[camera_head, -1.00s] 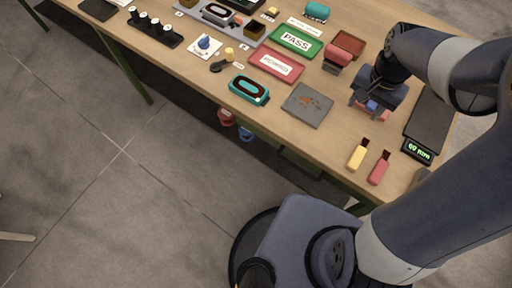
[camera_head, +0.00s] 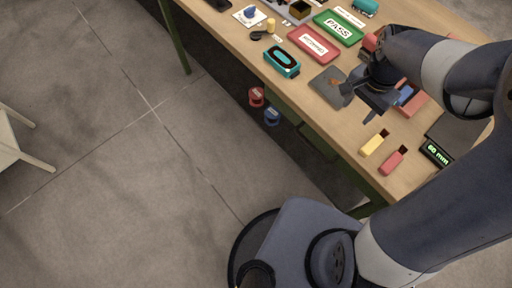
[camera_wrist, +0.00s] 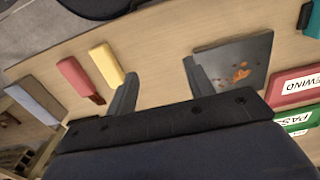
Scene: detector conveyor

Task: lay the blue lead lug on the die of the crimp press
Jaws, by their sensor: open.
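My gripper (camera_wrist: 163,85) is open, with only bare table showing between its fingers in the wrist view. In the head view my gripper (camera_head: 362,98) hangs over the table beside a grey plate with rust-coloured marks (camera_head: 332,88), and partly covers it. A small blue piece (camera_head: 405,95) shows right of my gripper, on or against a red part (camera_head: 416,103). My arm hides much of both, so I cannot tell for certain whether these are the lug and the press. Neither shows clearly in the wrist view.
A yellow block (camera_head: 374,143) and a red block (camera_head: 392,160) lie near the front edge. A "60 mm" display (camera_head: 437,153) stands to the right. Red (camera_head: 315,43) and green PASS (camera_head: 338,28) trays and a teal device (camera_head: 282,62) lie left and behind.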

